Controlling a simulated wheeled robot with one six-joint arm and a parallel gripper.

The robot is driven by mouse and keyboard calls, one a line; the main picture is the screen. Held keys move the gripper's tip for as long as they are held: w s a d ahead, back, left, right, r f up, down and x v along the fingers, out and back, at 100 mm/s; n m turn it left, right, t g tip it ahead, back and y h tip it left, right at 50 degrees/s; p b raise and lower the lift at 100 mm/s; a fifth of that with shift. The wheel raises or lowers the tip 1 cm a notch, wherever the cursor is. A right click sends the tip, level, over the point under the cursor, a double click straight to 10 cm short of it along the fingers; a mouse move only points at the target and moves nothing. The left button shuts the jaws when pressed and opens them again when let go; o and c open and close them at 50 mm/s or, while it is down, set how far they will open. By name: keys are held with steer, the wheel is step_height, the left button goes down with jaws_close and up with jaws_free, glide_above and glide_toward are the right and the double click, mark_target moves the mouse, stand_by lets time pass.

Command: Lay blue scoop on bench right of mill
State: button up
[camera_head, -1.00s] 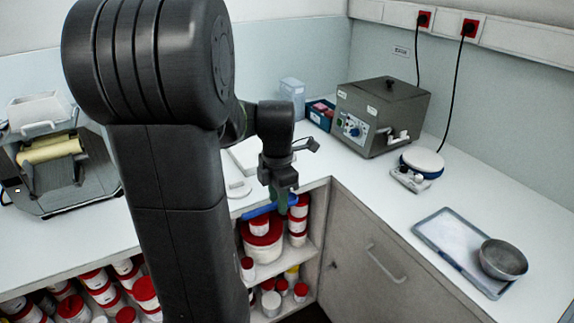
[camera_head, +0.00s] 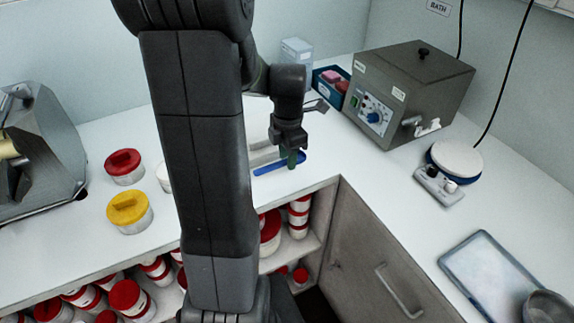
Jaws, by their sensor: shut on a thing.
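The blue scoop (camera_head: 268,168) is a slim blue piece over the bench's front edge, just right of my dark arm link. My gripper (camera_head: 292,158) is shut on it, with the scoop's right part at the fingers. I cannot tell whether the scoop touches the bench (camera_head: 222,172) or hangs just above it. The mill (camera_head: 35,150) is the grey machine at the far left, cut off by the picture's edge. My arm hides part of the bench between mill and scoop.
A red-lidded jar (camera_head: 124,167) and a yellow-lidded jar (camera_head: 129,212) stand right of the mill. A pale tray (camera_head: 262,152) lies behind the scoop. A water bath (camera_head: 412,90) and a blue bin (camera_head: 330,82) stand in the corner. Shelves of jars (camera_head: 125,297) lie below.

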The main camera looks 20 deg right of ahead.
mark_target(287, 175)
steer(key=shift+f, duration=2.2)
steer(key=shift+f, duration=0.2)
steer(key=o, duration=1)
steer(key=shift+c, duration=0.2)
steer(key=shift+r, duration=0.1)
step_height(287, 175, up, 12)
steer(key=shift+d+r, duration=0.1)
steer(key=shift+r, duration=0.05)
